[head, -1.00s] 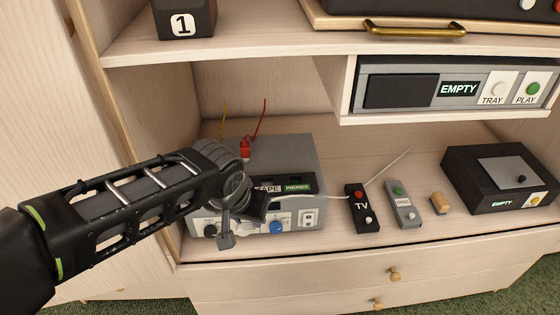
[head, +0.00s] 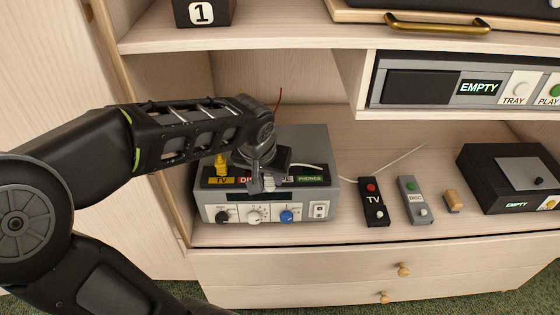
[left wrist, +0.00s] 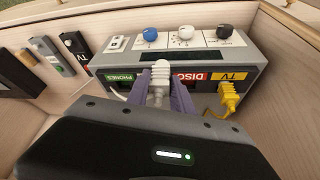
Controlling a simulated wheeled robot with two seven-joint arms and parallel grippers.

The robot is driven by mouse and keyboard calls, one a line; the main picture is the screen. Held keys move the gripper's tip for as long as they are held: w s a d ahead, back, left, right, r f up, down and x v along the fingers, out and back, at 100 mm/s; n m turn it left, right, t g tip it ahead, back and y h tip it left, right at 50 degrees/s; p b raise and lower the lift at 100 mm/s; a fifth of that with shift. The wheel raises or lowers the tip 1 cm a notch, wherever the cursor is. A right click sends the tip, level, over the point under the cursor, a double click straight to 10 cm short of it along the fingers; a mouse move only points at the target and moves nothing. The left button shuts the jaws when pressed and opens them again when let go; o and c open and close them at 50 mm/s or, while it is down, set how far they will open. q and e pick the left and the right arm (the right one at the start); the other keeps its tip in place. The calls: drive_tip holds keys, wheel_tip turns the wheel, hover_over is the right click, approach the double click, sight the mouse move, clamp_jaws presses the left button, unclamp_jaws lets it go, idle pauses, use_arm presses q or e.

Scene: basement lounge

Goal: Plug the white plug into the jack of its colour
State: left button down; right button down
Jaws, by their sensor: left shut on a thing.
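The white plug (left wrist: 160,72) is between the fingers of my left gripper (left wrist: 165,92), which is shut on it. In the head view my left gripper (head: 262,184) is over the label row of the grey box (head: 328,150). The plug is in line with the spot between the green PHONES label (left wrist: 122,78) and the red DISC label (left wrist: 190,77). The label there is covered, and I cannot tell whether the plug touches or enters a jack. A yellow plug (left wrist: 229,97) stands at the yellow TV label (left wrist: 232,76). My right gripper is out of view.
A shelf (head: 290,36) overhangs behind. A white cable (head: 345,178) trails rightward.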

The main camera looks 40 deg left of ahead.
use_arm(q)
drive_tip(key=w, duration=0.2)
drive_tip(key=w+a, duration=0.1)
drive_tip(key=w, duration=0.1)
drive_tip(key=w+a, duration=0.1)
drive_tip(key=w, duration=0.2)
drive_tip(key=shift+a, duration=0.25)
drive_tip(key=shift+w+p, duration=0.2)
drive_tip(key=shift+p, duration=0.1)
drive_tip(key=shift+w+a+f, duration=0.1)
drive_tip(key=shift+w+f, duration=0.1)
drive_tip(key=shift+f, duration=1.55)
drive_tip(key=shift+f+b, duration=0.15)
drive_tip(key=shift+b, duration=0.25)
drive_tip(key=c, duration=1.6)
unclamp_jaws()
drive_tip(key=shift+f, duration=0.1)
drive_tip(key=o, duration=0.5)
